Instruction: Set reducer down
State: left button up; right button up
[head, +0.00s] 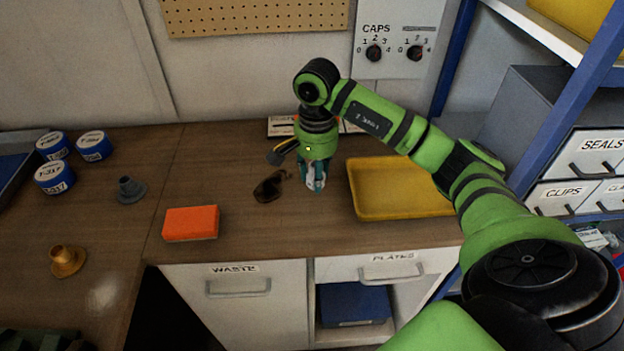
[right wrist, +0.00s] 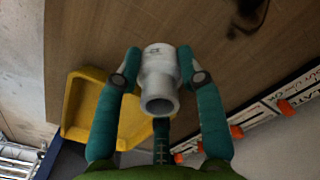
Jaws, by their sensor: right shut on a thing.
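The reducer (right wrist: 160,78) is a pale grey, stepped pipe fitting with an open round end, seen in the right wrist view. My right gripper (right wrist: 160,80) is shut on it, with one teal finger on each side. In the head view my right gripper (head: 315,178) points down over the wooden worktop (head: 240,160), between a dark brown object and the yellow tray. The fingers mostly hide the reducer there. I cannot tell whether the reducer touches the worktop. My left gripper is not in view.
The yellow tray (head: 400,190) is right of the gripper and looks empty. An orange block (head: 190,222), a dark brown object (head: 268,187), a grey flanged fitting (head: 130,190), a brass fitting (head: 67,262) and blue tins (head: 55,177) are leftward. Bare worktop lies in front of the gripper.

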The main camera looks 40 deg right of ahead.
aim_at(312, 196)
jog(key=shift+w+a+f, duration=0.2)
jog(key=shift+w+f, duration=0.2)
jog(key=shift+f, duration=0.05)
notch_tip(312, 196, down, 3)
jog(key=shift+f+p, duration=0.1)
jog(key=shift+p, duration=0.75)
jog(key=shift+f, duration=0.25)
jog(key=shift+f+b, duration=0.2)
jog(key=shift+b, duration=0.1)
jog(key=o, duration=0.9)
jog(key=shift+r, duration=0.1)
